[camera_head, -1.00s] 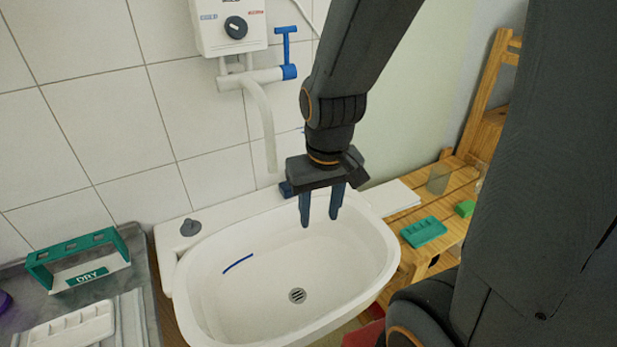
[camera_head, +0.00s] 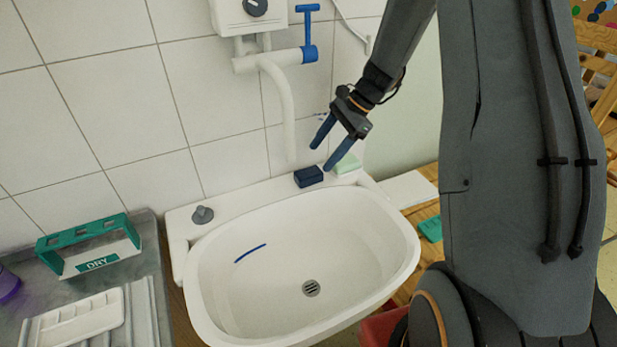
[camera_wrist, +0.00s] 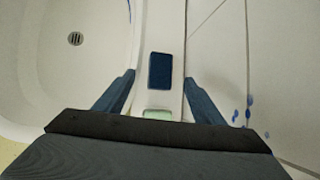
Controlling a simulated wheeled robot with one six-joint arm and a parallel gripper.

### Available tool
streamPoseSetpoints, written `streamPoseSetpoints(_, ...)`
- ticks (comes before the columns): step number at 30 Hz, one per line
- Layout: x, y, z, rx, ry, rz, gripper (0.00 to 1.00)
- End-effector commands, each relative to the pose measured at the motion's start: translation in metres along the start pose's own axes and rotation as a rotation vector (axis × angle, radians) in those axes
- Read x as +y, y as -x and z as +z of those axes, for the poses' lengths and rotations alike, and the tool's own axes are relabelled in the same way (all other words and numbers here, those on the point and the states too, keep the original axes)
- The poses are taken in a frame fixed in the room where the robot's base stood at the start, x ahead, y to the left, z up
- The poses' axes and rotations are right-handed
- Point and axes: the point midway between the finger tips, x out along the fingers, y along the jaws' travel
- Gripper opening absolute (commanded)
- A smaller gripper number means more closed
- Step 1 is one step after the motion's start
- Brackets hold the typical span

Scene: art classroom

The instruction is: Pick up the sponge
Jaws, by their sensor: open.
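A dark blue block (camera_head: 308,176), which looks like the sponge, lies on the back ledge of the white sink (camera_head: 330,222). In the wrist view the dark blue block (camera_wrist: 160,70) shows between my fingers, near the tips. My gripper (camera_head: 322,158) is open and empty, tilted, with its fingers pointing down and left just above the ledge beside the block. It also shows in the wrist view (camera_wrist: 160,74). The height of the fingertips over the block is hard to tell.
A pale green bar (camera_head: 347,163) lies on the ledge right of the block. The white spout (camera_head: 285,110) hangs left of my gripper. A grey knob (camera_head: 203,214) sits at the ledge's left. A tiled wall (camera_head: 120,130) stands close behind.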

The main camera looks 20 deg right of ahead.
Motion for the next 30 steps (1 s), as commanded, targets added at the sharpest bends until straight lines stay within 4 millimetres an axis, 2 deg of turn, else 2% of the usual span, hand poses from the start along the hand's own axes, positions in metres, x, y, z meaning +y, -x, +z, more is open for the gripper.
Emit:
streamPoseSetpoints(20, -0.001, -0.070, -0.007, -0.001, 0.000, 0.001, 0.63)
streamPoseSetpoints(29, -0.002, -0.075, -0.008, 0.000, 0.000, -0.001, 0.63)
streamPoseSetpoints(30, -0.002, -0.075, -0.008, 0.000, 0.000, -0.001, 0.60)
